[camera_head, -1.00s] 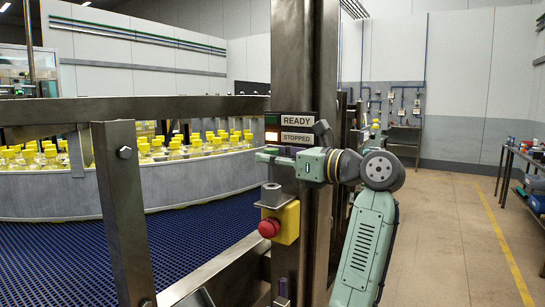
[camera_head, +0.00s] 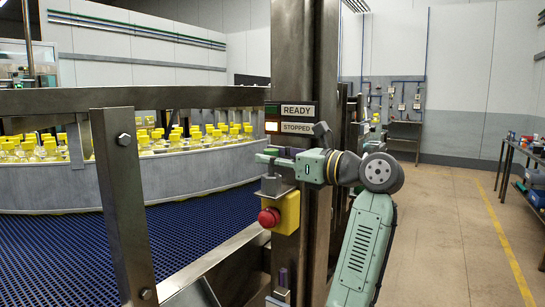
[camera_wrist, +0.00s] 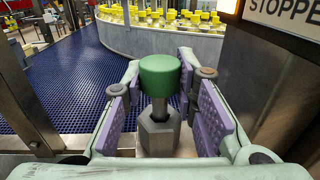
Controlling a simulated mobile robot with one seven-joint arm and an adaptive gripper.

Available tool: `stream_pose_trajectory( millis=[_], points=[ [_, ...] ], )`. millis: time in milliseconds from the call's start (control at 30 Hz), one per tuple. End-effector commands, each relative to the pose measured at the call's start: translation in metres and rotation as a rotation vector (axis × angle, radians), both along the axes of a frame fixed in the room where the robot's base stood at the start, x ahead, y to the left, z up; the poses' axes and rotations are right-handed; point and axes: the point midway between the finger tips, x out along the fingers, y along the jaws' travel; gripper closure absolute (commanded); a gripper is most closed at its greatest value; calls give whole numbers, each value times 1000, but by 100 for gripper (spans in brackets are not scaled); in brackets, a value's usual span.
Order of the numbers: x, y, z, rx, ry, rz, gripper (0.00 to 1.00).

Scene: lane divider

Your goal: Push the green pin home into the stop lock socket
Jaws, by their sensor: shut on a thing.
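The green pin (camera_wrist: 160,76) stands upright with its wide green head on top in the wrist view. Its grey shaft runs down toward the grey hexagonal stop lock socket (camera_wrist: 158,133), and how deep it sits is hard to tell. My gripper (camera_wrist: 158,88) has its purple-padded fingers on both sides of the pin, shut on it near the head. In the head view my gripper (camera_head: 272,157) is just above the socket (camera_head: 276,187), which is mounted on the post over a yellow box. The pin cannot be made out clearly there.
A red stop button (camera_head: 269,217) on the yellow box (camera_head: 288,212) is just under the socket. A blue conveyor (camera_head: 120,245) and yellow-capped bottles (camera_head: 190,138) lie left. Floor on the right is clear.

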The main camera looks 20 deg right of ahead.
Motion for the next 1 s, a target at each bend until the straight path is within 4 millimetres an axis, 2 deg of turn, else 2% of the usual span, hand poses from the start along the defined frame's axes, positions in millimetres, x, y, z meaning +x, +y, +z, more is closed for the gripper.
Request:
stream_pose_trajectory(
  millis=[567,600,933,1000],
  points=[
    [0,0,-15,1,1,0,100],
    [0,0,-15,1,1,0,73],
    [0,0,-14,0,0,0,51],
    [0,0,-14,0,0,0,50]
  ],
)
